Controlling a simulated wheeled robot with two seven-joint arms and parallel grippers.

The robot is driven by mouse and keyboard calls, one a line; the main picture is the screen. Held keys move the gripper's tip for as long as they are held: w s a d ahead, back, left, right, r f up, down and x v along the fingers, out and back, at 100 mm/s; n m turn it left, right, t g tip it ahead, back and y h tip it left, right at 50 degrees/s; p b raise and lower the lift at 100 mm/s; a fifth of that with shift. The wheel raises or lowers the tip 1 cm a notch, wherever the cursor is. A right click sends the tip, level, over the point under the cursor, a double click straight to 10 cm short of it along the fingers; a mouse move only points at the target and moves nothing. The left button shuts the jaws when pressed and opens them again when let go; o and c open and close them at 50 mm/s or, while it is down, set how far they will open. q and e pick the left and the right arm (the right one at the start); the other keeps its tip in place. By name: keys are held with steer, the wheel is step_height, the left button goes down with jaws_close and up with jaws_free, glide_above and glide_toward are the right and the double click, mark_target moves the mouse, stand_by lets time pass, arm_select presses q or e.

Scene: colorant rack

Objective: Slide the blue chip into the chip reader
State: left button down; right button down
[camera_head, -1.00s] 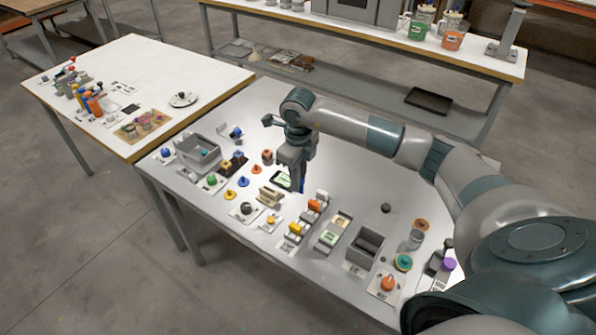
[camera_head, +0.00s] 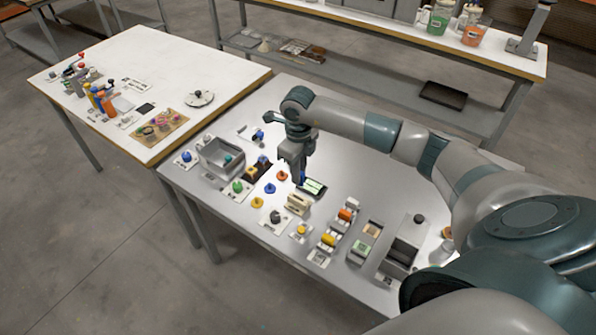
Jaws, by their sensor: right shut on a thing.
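My right gripper (camera_head: 300,178) points down over the middle of the table. It is shut on the blue chip (camera_head: 302,176), of which only a small blue sliver shows below the fingers. A small dark device with a lit pale-green screen (camera_head: 315,187), which looks like the chip reader, lies just right of the fingertips. I cannot tell whether the chip touches it, and its slot is not clear. A beige slotted block (camera_head: 298,204) stands just in front of it. My left gripper is out of view.
A grey bin (camera_head: 222,160), coloured knobs and pegs stand to the left. A rack with orange and yellow pieces (camera_head: 338,228) and a grey box (camera_head: 400,252) stand to the front right. My right arm covers part of the table's right side.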

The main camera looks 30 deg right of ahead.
steer(key=shift+f+b, duration=0.1)
steer(key=shift+b, duration=0.2)
steer(key=shift+f+b, duration=0.4)
steer(key=shift+f, duration=0.1)
steer(key=shift+f+b, duration=1.9)
steer(key=shift+f, duration=0.4)
steer(key=shift+f+b, duration=1.45)
steer(key=shift+f, duration=0.2)
steer(key=shift+r, duration=0.1)
steer(key=shift+r+p, duration=0.7)
steer(key=shift+r, duration=0.45)
steer(key=shift+f+b, duration=1.15)
steer(key=shift+f, duration=0.1)
